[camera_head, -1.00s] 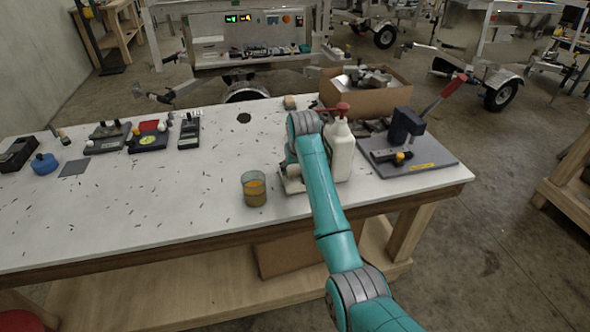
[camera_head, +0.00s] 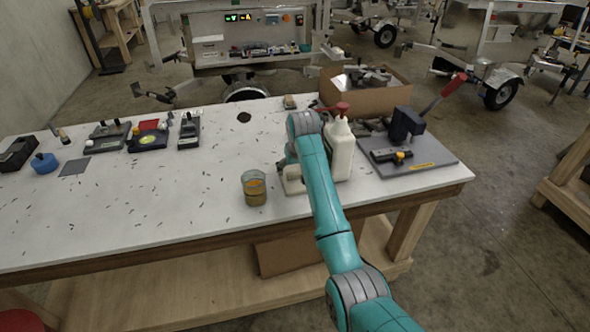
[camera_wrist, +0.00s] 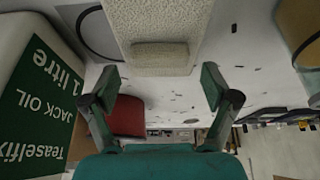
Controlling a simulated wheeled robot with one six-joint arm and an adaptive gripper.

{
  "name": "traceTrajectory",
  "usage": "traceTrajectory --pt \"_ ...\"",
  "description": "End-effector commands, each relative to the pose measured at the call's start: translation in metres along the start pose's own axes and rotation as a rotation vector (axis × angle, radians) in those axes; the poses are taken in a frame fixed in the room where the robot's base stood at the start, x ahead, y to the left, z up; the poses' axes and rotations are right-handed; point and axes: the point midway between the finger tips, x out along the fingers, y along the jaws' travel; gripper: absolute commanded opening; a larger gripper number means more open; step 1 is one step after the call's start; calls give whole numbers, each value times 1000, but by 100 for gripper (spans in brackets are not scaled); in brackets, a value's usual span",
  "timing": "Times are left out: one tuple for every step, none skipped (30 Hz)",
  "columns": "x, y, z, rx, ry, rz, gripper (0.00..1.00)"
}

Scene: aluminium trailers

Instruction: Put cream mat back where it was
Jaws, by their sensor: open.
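The cream mat (camera_wrist: 160,22) shows as a speckled cream slab at the top of the wrist view, with a raised cream block (camera_wrist: 160,58) at its near end. In the head view the mat (camera_head: 292,184) lies on the white table, beside the white bottle and partly hidden by my arm. My gripper (camera_wrist: 160,88) is open, its two green fingers apart and nothing seen between them. The raised block lies just beyond the fingertips in the wrist view. My fingers are hidden behind the arm in the head view.
A white jack oil bottle (camera_head: 341,150) with a red top stands close right of the mat. A glass of amber liquid (camera_head: 254,190) stands close left. A grey plate with a lever tool (camera_head: 420,165) is further right.

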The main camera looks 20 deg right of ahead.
Motion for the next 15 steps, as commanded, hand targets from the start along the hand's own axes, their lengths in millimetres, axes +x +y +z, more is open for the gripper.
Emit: traceTrajectory --pt "-7 0 -1 0 4 0 86" --pt "-11 0 -1 0 3 0 86" --pt "-18 0 -1 0 4 0 86" --pt "-24 0 -1 0 4 0 86" --pt "-30 0 -1 0 5 0 86" --pt "-38 0 -1 0 4 0 86" --pt "-45 0 -1 0 5 0 86" --pt "-51 0 -1 0 4 0 86" --pt "-59 0 -1 0 5 0 86" --pt "-65 0 -1 0 4 0 86" --pt "-71 0 -1 0 5 0 86" --pt "-78 0 -1 0 4 0 86" --pt "-83 0 -1 0 4 0 86" --pt "-88 0 -1 0 3 0 86" --pt "-94 0 -1 0 3 0 86"
